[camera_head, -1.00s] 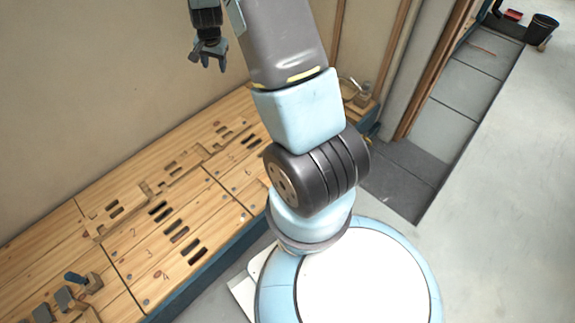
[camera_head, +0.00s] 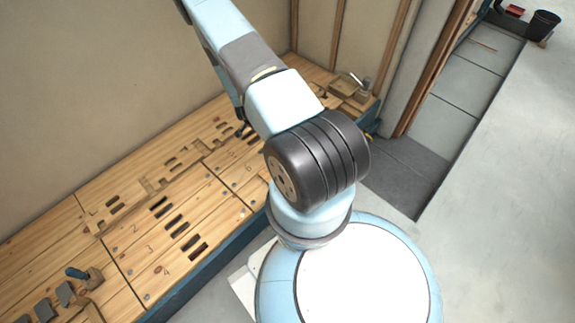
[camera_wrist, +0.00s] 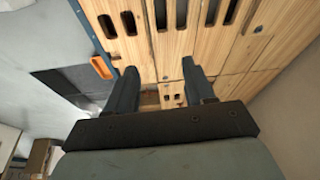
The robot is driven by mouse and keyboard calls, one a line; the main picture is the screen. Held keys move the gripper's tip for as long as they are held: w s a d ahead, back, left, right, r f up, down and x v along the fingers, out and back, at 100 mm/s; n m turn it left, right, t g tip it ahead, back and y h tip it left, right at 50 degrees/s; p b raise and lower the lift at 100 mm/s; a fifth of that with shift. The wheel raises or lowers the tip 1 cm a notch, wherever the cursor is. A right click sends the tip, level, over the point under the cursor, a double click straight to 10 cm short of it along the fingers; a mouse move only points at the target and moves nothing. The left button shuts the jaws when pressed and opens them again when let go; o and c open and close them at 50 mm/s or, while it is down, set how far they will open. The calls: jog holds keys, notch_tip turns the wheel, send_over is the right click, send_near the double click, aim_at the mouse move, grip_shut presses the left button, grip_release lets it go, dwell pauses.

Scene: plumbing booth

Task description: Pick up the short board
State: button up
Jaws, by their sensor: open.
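I cannot single out a short board with certainty. Pale wooden pieces (camera_head: 213,138) lie along the back of the workbench (camera_head: 200,190), hard to tell from its top. My gripper (camera_wrist: 161,84) is open and empty in the wrist view, with its two dark fingers apart over the slotted wooden top. A small pale wooden part with dark holes (camera_wrist: 172,93) shows between the fingertips, with nothing held. In the head view my gripper (camera_head: 241,130) is small and mostly hidden behind my arm, low over the back of the bench.
A wooden block with a blue handle (camera_head: 84,275) and several dark grey blocks (camera_head: 64,294) stand at the bench's left front. A small wooden box (camera_head: 345,85) sits at its far right end. The wall rises behind the bench.

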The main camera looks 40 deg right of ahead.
jog(key=shift+m+g+h, duration=0.3)
jog(key=shift+m+h, duration=0.2)
jog(key=s+d+f, duration=0.2)
jog(key=f, duration=0.4)
jog(key=s+d+f, duration=0.2)
jog(key=s+f, duration=0.1)
jog(key=f, duration=0.3)
jog(key=s+d+f, duration=0.2)
jog(key=f, duration=0.4)
jog(key=shift+s+f, duration=0.1)
jog(key=shift+s, duration=0.1)
jog(key=x, duration=0.4)
jog(key=shift+s+a, duration=0.1)
jog(key=shift+s, duration=0.3)
jog(key=shift+x, duration=0.8)
jog(key=shift+c, duration=0.4)
grip_shut()
jog(key=shift+w, duration=0.1)
